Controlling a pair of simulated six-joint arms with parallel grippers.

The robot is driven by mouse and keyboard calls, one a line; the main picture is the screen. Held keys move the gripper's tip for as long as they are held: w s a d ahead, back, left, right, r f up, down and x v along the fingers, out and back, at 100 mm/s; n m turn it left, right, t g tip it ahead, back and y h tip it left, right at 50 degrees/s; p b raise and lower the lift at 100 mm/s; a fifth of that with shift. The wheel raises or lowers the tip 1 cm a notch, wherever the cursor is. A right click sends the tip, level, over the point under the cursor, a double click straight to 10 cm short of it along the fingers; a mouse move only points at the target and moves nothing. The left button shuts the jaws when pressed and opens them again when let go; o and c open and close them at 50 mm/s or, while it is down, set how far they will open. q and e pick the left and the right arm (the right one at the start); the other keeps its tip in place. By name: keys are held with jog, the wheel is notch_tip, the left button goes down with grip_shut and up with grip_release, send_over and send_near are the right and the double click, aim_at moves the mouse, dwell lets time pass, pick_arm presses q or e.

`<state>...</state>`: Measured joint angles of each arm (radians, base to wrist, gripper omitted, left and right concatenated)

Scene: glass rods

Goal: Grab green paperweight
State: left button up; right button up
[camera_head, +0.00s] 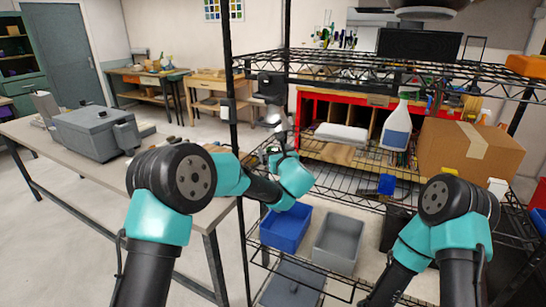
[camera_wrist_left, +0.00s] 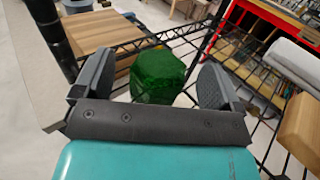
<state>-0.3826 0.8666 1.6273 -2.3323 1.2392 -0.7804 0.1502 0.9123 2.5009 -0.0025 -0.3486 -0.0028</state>
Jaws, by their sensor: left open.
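The green paperweight (camera_wrist_left: 158,78) is a dark green, glassy, faceted block. In the left wrist view it sits at the wire shelf, between the two spread fingers of my left gripper (camera_wrist_left: 158,64). The gripper is open, with a visible gap on each side of the block. My gripper's front bar covers the view just below the block. In the head view my left gripper (camera_head: 278,130) is small, beyond the teal wrist, and I cannot make out the paperweight there. My right arm shows in the head view, but its gripper does not.
A wire shelf rack (camera_head: 350,185) carries a spray bottle (camera_head: 397,128), a cardboard box (camera_head: 470,152) and a white folded item (camera_head: 341,134). Blue (camera_head: 286,229) and grey (camera_head: 337,241) bins stand lower. A dark rack post (camera_head: 229,80) rises left of my left gripper.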

dwell(0.3)
pick_arm(q)
jog(key=c, duration=1.2)
jog(key=shift+r, duration=0.1)
jog(key=shift+r, duration=0.45)
jog(key=v, duration=1.8)
jog(key=shift+r, duration=0.25)
